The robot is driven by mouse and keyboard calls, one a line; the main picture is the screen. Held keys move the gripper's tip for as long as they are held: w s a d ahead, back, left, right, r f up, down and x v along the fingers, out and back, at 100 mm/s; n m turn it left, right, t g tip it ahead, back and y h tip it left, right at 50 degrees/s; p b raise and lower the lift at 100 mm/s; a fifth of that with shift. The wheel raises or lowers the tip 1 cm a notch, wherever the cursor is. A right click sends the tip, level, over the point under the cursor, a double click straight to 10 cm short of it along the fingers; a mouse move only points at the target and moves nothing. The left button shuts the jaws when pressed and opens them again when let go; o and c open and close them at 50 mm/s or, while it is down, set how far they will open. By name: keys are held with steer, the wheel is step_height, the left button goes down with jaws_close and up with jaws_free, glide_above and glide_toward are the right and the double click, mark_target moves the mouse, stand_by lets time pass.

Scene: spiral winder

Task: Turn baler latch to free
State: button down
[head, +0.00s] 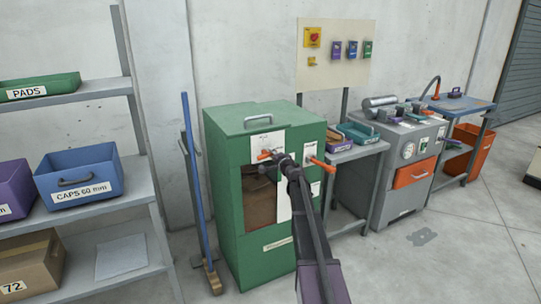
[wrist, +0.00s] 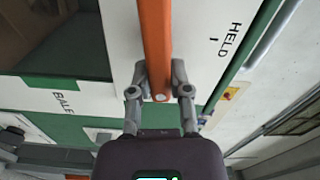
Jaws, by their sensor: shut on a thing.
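The baler is a green cabinet (head: 226,190) with a window in its front showing brown material. Its orange latch (head: 264,155) is on a white plate on the upper front, partly hidden by my arm. In the wrist view the latch is a straight orange bar (wrist: 155,40) running up and out of the top edge. My gripper (wrist: 160,88) has one grey finger on each side of the bar's near end and is shut on it. The word HELD (wrist: 229,40) with a short mark is printed right of the bar. My gripper (head: 280,160) also shows in the head view.
A second orange handle (head: 318,162) sticks out at the baler's right. A broom (head: 193,180) leans left of it, beside shelves with bins (head: 80,172). A bench with trays (head: 358,150) and a grey machine (head: 405,180) stand right. Floor at front right is clear.

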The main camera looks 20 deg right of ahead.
steer(key=shift+f+m, duration=0.2)
steer(key=shift+m, duration=0.7)
steer(key=c, duration=0.6)
jaws_free()
steer(key=shift+o, duration=0.2)
steer(key=s, duration=1.2)
steer(key=shift+d, duration=0.25)
